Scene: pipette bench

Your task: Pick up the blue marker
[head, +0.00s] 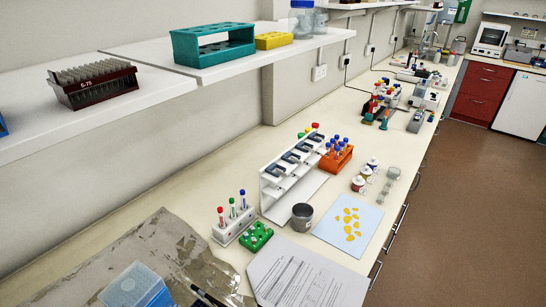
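A white holder (236,227) stands on the bench left of centre. Slim upright items with red, green and blue tops stand in it. The blue-topped item (243,199) is at its far right end and looks like the blue marker, though it is too small to be certain. A dark pen-like item (207,296) lies at the bottom edge, partly cut off by the frame. Neither of my grippers is in view.
A green rack (256,237) and a grey metal cup (302,217) stand close right of the holder. A white pipette stand (292,180) is behind. Shelves overhang at left.

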